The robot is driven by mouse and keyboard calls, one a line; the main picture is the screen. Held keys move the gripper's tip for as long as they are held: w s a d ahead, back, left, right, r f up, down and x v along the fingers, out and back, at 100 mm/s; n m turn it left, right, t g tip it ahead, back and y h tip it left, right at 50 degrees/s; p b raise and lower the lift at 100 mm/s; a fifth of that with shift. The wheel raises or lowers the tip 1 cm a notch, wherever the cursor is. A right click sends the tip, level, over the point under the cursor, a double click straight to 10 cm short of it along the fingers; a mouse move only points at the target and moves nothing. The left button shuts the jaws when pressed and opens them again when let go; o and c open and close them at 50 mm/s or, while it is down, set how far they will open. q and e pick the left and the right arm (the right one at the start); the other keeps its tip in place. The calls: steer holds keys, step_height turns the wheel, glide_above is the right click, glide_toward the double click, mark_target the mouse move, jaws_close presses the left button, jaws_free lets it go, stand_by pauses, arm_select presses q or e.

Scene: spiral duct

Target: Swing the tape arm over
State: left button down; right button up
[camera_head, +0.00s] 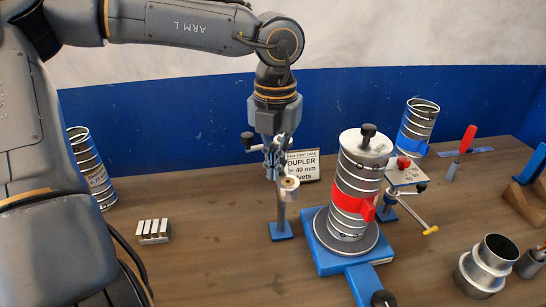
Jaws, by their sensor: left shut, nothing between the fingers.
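The tape arm stands on a slim grey post with a small blue base (281,231), left of the duct. Near the post's top is a pale roll-like part (289,184), apart from the duct. My left gripper (276,168) points down at the upper end of this stand. It is shut with nothing held. Its fingers overlap the stand's top in the picture, so I cannot tell whether they touch it. The spiral duct (350,165) stands upright on a blue turntable stand (325,258), with a red band (351,206) around it. My right gripper is not in view.
A sign card (304,166) stands behind the tape stand. More duct pieces stand at left (91,170) and back right (418,122). Metal fittings (485,266) are front right. The front-left table is mostly clear.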

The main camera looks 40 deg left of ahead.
arm_select(q)
steer(key=w+d, duration=0.2)
steer(key=shift+w+d+b, duration=0.25)
steer(key=shift+d+b, duration=0.1)
steer(key=shift+d, duration=0.05)
stand_by(0.5)
stand_by(0.4)
step_height(320, 180, up, 9)
steer(key=p, duration=0.5)
stand_by(0.4)
stand_by(0.4)
